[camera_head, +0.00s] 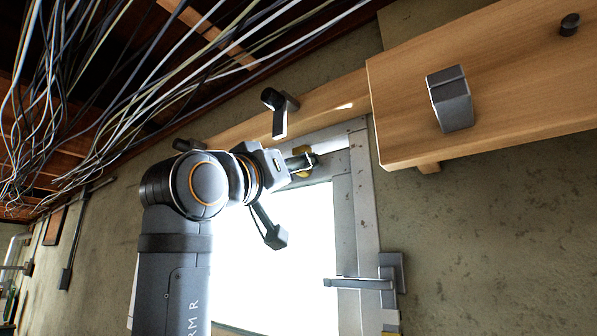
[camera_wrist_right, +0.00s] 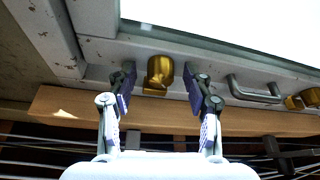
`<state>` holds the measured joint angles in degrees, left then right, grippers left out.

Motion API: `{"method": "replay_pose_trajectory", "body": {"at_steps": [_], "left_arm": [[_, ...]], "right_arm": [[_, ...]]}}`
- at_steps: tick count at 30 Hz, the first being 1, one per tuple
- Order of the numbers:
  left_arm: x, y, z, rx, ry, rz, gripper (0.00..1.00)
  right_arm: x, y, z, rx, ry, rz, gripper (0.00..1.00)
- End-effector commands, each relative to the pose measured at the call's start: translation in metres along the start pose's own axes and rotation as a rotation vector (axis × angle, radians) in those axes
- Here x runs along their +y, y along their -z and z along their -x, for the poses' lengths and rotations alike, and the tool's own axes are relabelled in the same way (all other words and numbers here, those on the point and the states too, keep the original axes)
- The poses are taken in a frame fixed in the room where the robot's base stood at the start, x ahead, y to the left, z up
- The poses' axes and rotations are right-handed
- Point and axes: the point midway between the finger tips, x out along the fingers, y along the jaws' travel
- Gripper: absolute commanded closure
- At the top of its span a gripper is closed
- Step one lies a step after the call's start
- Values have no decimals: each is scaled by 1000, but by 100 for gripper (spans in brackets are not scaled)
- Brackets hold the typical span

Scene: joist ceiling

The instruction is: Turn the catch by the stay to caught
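My right arm rises in the head view, and its gripper (camera_head: 300,162) is up at the top of the bright window's frame. A brass catch (camera_head: 304,150) shows beside the fingers there. In the right wrist view a brass catch (camera_wrist_right: 160,70) sits on the pale frame between the two open fingertips (camera_wrist_right: 160,80), with a gap on both sides. The grey bar on the frame's right side (camera_head: 360,283) may be the stay; I cannot tell for sure. My left gripper is not in view.
A wooden rail (camera_head: 335,97) with dark pegs runs just above the frame, and a thicker board (camera_head: 520,90) juts out at right. Loose cables (camera_head: 110,90) hang at upper left. The wrist view shows a grey bow handle (camera_wrist_right: 255,92) and more brass fittings (camera_wrist_right: 310,97).

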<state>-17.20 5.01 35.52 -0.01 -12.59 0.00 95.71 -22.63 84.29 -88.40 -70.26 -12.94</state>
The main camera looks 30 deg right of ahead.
Motion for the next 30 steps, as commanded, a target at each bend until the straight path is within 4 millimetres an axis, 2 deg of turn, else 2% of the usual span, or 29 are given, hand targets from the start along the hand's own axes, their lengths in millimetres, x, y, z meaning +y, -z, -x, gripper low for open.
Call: {"method": "replay_pose_trajectory", "body": {"at_steps": [1, 2, 12, 30], "left_arm": [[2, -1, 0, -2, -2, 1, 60], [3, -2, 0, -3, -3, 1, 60], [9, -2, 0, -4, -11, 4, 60], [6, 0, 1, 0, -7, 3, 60]], "right_arm": [[0, 0, 0, 0, 0, 0, 50], [0, 0, 0, 0, 0, 0, 54], [0, 0, 0, 0, 0, 0, 100], [-1, 0, 0, 0, -7, -18, 100]]}}
